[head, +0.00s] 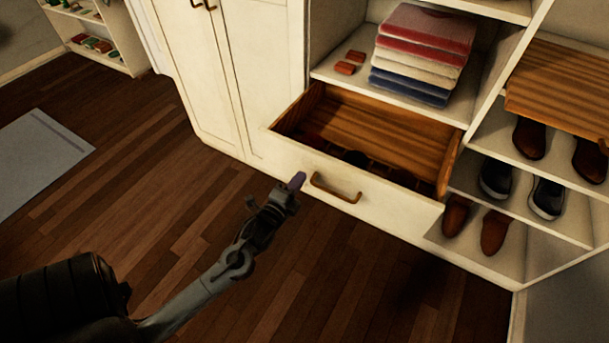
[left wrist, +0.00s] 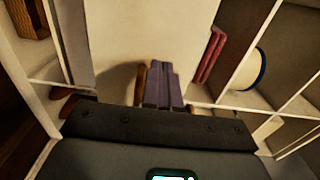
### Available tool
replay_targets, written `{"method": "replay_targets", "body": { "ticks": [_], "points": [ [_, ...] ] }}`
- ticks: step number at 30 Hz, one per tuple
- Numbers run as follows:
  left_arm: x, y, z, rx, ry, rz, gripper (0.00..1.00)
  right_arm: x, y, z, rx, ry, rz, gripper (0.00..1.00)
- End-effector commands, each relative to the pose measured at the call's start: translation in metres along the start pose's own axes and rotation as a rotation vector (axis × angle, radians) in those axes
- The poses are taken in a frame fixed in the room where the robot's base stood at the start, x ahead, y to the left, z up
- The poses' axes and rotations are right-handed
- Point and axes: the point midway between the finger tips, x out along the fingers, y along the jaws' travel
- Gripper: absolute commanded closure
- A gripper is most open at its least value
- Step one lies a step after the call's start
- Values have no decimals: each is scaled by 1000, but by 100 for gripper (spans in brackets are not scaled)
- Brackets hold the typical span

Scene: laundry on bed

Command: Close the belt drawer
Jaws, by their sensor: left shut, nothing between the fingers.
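The belt drawer (head: 375,205) has a white front with a brown handle (head: 335,188) and a wooden inside. It stands pulled out of the closet in the head view. Dark items (head: 365,160), which look like rolled belts, lie in it near the front panel. My left gripper (head: 297,181) is shut and empty, just left of the handle in the head view. I cannot tell whether its tips touch the drawer front. In the left wrist view its closed purple fingers (left wrist: 163,85) point at a pale panel. My right gripper is not in view.
Folded clothes (head: 420,55) and small reddish items (head: 348,64) lie on the shelf above the drawer. Shoes (head: 495,180) stand on the shelves at right. White cabinet doors (head: 225,70) are shut at left. The wooden floor (head: 130,190) in front is clear apart from a grey mat (head: 40,160).

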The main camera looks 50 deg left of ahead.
Motion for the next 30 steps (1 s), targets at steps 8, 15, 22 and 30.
{"method": "replay_targets", "body": {
  "ticks": [8,15,22,30],
  "points": [
    [30,1,0,-1,1,-1,100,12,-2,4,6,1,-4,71],
    [36,0,0,0,2,1,100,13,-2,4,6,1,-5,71],
    [35,0,0,0,1,1,100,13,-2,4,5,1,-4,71],
    [50,-1,-9,0,14,-1,100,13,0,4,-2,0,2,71]
  ]
}}
